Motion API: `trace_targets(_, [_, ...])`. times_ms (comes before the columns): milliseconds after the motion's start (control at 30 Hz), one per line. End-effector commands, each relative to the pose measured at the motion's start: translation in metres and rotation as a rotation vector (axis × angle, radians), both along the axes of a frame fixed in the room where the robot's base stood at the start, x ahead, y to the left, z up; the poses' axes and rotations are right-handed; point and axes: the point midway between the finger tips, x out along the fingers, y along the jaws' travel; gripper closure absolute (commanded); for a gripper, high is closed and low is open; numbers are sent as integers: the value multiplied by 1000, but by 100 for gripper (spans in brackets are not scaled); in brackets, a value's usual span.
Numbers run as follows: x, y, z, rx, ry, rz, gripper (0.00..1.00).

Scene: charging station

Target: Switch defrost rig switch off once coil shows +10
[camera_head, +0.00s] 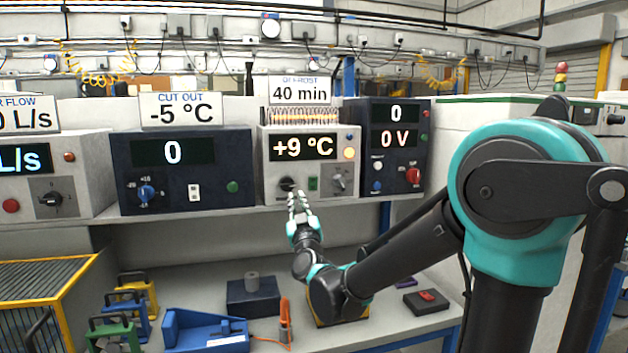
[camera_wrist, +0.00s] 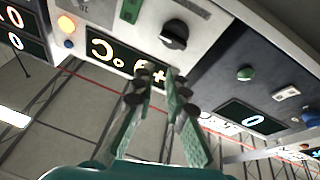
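The defrost rig (camera_head: 269,153) is the pale unit in the middle of the shelf, with a coil (camera_head: 300,116) on top. Its display (camera_head: 303,148) reads +9 °C; upside down in the wrist view, the display (camera_wrist: 112,52) is partly covered by my fingers. An orange lamp (camera_head: 349,153) glows beside it. Below are a black knob (camera_head: 287,184), a green switch (camera_head: 313,183) and a lever-like selector (camera_head: 338,180). The wrist view shows the knob (camera_wrist: 174,36) and green switch (camera_wrist: 131,10). My gripper (camera_head: 298,197) is just below the knob; its fingers (camera_wrist: 157,76) are apart, empty.
A dark unit (camera_head: 122,176) reading 0 stands left, and a tall dark supply (camera_head: 394,110) reading 0 V stands right. A sign (camera_head: 300,91) above the rig says 40 min. The lower bench holds a blue holder (camera_head: 207,333), an orange-handled tool (camera_head: 285,320) and dark blocks (camera_head: 252,297).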

Motion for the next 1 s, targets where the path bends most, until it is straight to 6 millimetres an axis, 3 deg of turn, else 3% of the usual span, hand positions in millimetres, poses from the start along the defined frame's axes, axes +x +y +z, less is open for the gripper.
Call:
trace_targets(200, [-1, -41, 12, -644, -81, -150, 100])
trace_targets(433, [-5, -77, 6, -1145, -121, -246, 100])
trace_targets(633, [-6, -89, 2, -1314, -131, -271, 100])
trace_targets(1000, [-6, -89, 2, -1326, -132, -272, 100])
